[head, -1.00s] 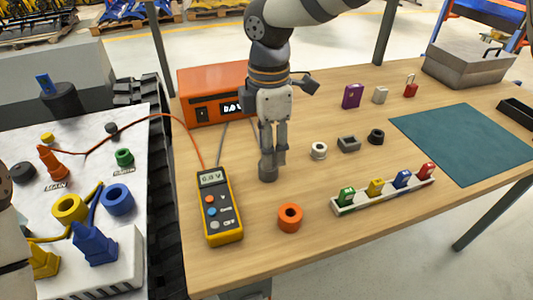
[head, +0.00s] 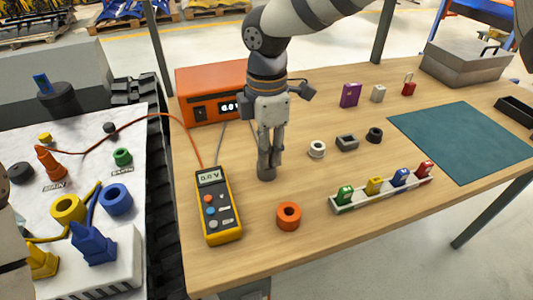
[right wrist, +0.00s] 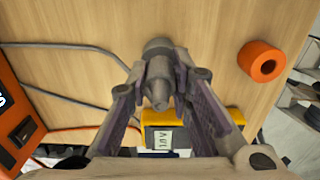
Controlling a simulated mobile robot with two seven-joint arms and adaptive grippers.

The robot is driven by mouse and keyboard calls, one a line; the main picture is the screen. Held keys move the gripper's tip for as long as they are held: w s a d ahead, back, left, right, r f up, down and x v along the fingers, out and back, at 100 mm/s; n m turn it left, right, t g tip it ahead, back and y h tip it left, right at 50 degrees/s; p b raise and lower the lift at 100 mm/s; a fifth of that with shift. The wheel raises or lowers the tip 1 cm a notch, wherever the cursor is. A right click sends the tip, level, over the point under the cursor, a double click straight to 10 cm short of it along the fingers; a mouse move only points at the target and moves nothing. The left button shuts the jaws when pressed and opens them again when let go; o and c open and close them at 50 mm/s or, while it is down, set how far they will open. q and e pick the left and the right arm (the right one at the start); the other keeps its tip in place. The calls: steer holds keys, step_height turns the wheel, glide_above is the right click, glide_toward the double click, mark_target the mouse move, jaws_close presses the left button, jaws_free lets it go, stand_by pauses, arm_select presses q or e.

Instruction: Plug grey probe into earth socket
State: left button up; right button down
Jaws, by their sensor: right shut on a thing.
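My right gripper (head: 268,165) stands over the wooden table behind the multimeter, fingers pointing down. It is shut on the grey probe (head: 267,173), whose lower end shows below the fingers at or just above the table top; I cannot tell if it touches. In the right wrist view the probe (right wrist: 157,75) sits between the fingertips (right wrist: 160,85). The green earth socket (head: 122,157) is on the white panel at left, well apart from the gripper. An orange probe (head: 50,163) stands at the main label. My left gripper is not in view.
The yellow multimeter (head: 218,208) lies near the table's left edge, with an orange lead running to the orange probe. An orange ring (head: 288,216) and the orange box (head: 205,95) are close to the gripper. Blue (head: 116,200) and yellow (head: 68,208) rings crowd the panel.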

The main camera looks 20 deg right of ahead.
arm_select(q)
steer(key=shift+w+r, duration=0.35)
arm_select(e)
steer(key=shift+r, duration=1.3)
steer(key=shift+r, duration=0.1)
steer(key=shift+r+p, duration=0.55)
steer(key=shift+r, duration=1.2)
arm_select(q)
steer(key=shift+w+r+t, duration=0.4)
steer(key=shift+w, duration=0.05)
arm_select(e)
steer(key=shift+f, duration=0.1)
steer(key=c, duration=2)
jaws_free()
steer(key=shift+c, duration=0.2)
jaws_close()
steer(key=shift+w, duration=0.1)
